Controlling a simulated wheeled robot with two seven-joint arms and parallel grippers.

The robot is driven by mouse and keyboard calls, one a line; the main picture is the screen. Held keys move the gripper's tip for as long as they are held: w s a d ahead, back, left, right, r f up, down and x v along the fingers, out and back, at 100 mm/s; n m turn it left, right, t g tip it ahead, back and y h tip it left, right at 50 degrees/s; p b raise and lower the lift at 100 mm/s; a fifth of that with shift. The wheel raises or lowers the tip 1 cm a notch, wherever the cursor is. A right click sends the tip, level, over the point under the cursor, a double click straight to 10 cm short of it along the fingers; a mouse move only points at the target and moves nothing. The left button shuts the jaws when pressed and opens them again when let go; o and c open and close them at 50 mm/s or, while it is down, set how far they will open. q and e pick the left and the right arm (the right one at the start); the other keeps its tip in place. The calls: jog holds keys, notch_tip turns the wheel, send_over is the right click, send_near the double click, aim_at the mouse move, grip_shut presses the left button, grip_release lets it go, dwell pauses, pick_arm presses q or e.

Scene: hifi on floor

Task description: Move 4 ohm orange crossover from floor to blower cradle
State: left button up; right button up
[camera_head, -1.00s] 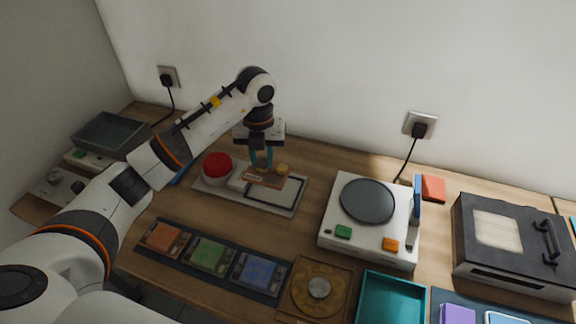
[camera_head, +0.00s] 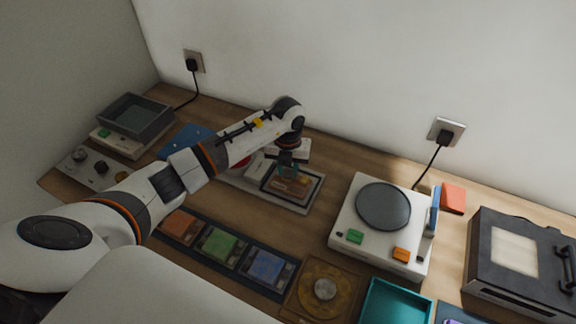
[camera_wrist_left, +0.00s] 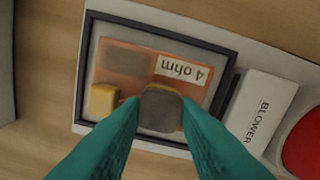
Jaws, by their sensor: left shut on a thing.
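The 4 ohm orange crossover (camera_head: 291,187) is an orange board with a grey block and a yellow block; its "4 ohm" label shows upside down in the left wrist view (camera_wrist_left: 183,70). My left gripper (camera_head: 287,168) points down and is shut on the grey block (camera_wrist_left: 161,108). The board lies within the outline of the blower cradle's black frame (camera_wrist_left: 160,32); I cannot tell whether it rests on the bottom. The cradle sits on a pale base with a white BLOWER label block (camera_wrist_left: 260,113) and a red button (camera_wrist_left: 302,147). My right gripper is out of view.
A dark mat with orange (camera_head: 181,227), green (camera_head: 220,247) and blue (camera_head: 265,267) tiles lies in front. A white turntable unit (camera_head: 345,222) stands to the right, a black box (camera_head: 520,255) beyond it. A grey tray (camera_head: 135,115) is at the far left.

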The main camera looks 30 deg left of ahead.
aim_at(288, 172)
pick_arm(q)
jog(key=shift+f, duration=0.1)
jog(key=o, duration=0.6)
jog(key=shift+f, duration=0.1)
jog(key=o, duration=0.5)
jog(key=shift+c, duration=0.2)
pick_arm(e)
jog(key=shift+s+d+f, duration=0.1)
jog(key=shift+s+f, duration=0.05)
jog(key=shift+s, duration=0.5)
pick_arm(q)
jog(key=shift+r, duration=0.3)
notch_tip(288, 172, up, 12)
jog(key=b, duration=0.3)
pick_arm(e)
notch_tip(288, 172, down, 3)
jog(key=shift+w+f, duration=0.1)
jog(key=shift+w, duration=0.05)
pick_arm(q)
jog(key=shift+f, duration=0.1)
